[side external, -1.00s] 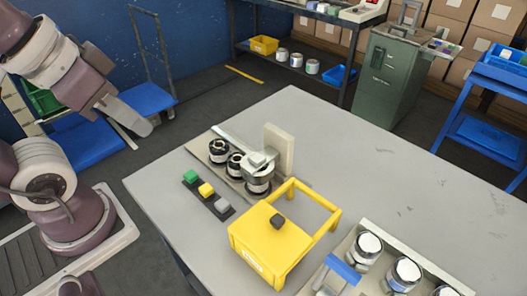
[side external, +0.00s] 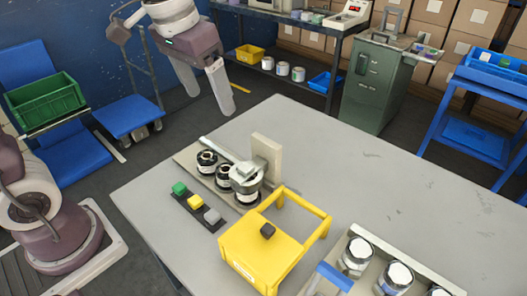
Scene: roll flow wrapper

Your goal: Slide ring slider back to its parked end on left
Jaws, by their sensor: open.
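A grey metal ring slider (side external: 248,174) sits at the near right end of a light base plate (side external: 187,158). It appears to surround or cover the nearest of three black-and-white rollers; I cannot tell exactly how it sits on that one. The other two rollers, the far one (side external: 207,158) and the middle one (side external: 223,178), stand clear to its left. A pale rail runs along the back of the plate. My gripper (side external: 211,102) is open and empty, high above and behind the plate's left end, apart from everything.
A cream upright block (side external: 267,155) stands right behind the slider. A yellow frame (side external: 262,250) with a dark knob is close in front. Green, yellow and grey buttons (side external: 196,203) line the plate's left side. A tray of jars (side external: 375,262) is at front right. The right tabletop is clear.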

